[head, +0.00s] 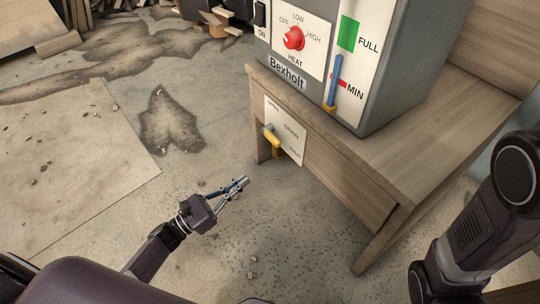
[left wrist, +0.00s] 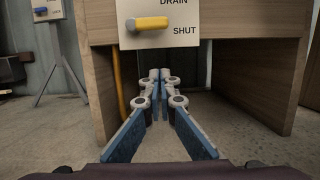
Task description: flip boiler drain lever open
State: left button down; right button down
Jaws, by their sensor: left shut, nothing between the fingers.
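The yellow drain lever (head: 273,142) is on a white plate (head: 291,130) on the side of the wooden bench, below the boiler (head: 360,50). The plate reads OPEN, DRAIN and SHUT. In the left wrist view the lever (left wrist: 150,23) lies about level, its handle reaching right from a grey pivot, above and left of SHUT. My left gripper (head: 244,182) is shut and empty over the floor, apart from the lever. In its wrist view the fingertips (left wrist: 159,74) are below the plate. My right gripper is out of view.
The wooden bench (head: 400,165) carries the boiler and has an open space beneath it. A yellow pipe (left wrist: 118,90) runs down by its left panel. A blue lever (left wrist: 41,10) stands farther back left.

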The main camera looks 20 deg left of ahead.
aim_at(273, 135)
pick_arm(q)
jog(key=w+d+r+b, duration=0.3)
jog(key=w+d+r, duration=0.3)
jog(key=w, duration=0.1)
jog(key=shift+w+r+b, duration=0.25)
jog(key=shift+w+b, duration=0.05)
jog(key=shift+b, duration=0.1)
dwell(0.3)
dwell(0.3)
jog(key=shift+d+r+n+p, duration=0.1)
jog(key=shift+r+n+p, duration=0.1)
jog(key=shift+n+p, duration=0.3)
